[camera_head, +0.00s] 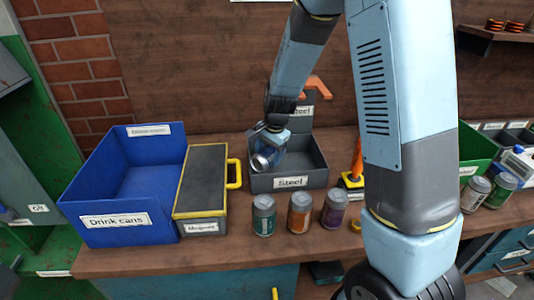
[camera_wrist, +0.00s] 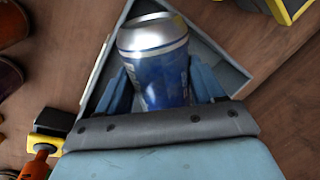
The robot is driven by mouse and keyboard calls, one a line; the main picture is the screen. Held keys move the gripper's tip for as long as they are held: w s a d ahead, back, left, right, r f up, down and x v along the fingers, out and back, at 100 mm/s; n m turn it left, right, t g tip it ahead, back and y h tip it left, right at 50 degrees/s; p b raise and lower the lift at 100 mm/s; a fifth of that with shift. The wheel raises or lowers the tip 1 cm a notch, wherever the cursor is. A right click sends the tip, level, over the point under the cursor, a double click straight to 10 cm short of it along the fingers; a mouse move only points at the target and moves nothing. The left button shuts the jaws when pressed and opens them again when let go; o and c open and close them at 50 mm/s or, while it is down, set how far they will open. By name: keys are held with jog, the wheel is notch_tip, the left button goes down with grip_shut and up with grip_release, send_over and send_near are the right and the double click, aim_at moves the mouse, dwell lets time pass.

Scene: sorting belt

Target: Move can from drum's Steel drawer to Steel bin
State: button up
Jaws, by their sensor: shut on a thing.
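My gripper (camera_head: 270,152) is shut on a blue can with a silver end (camera_head: 262,161). In the wrist view the can (camera_wrist: 158,65) sits tilted between the two blue fingers of my gripper (camera_wrist: 165,85). The can is over the left end of a grey open box labelled "Steel" (camera_head: 290,182); I cannot tell whether it touches the box. The box's rim shows behind the can in the wrist view (camera_wrist: 215,45). A second "Steel" label (camera_head: 301,111) is on a dark upright part behind the box, partly hidden by my arm.
A blue "Drink cans" bin (camera_head: 100,236) and a grey-yellow box with a yellow handle (camera_head: 206,213) stand left. Teal (camera_head: 263,216), orange (camera_head: 299,214) and purple (camera_head: 333,211) cans stand in front. An orange-handled tool (camera_head: 355,165) is right of the grey box.

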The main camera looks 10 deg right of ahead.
jog(key=shift+f, duration=0.35)
jog(key=o, duration=1)
jog(key=shift+r, duration=0.1)
jog(key=shift+r, duration=0.35)
notch_tip(320, 180, up, 12)
jog(key=s+d, duration=0.2)
jog(key=s+d+r+n+t, duration=0.2)
jog(key=s+d+r+n, duration=0.2)
jog(key=s, duration=0.8)
jog(key=s+d+r+n+t+h, duration=0.1)
jog(key=s+d+r+n+t, duration=0.1)
jog(key=s+d+r+n, duration=0.3)
jog(key=s+d+r, duration=0.4)
jog(key=s+r, duration=0.1)
jog(key=s, duration=0.2)
jog(key=shift+s+h, duration=0.3)
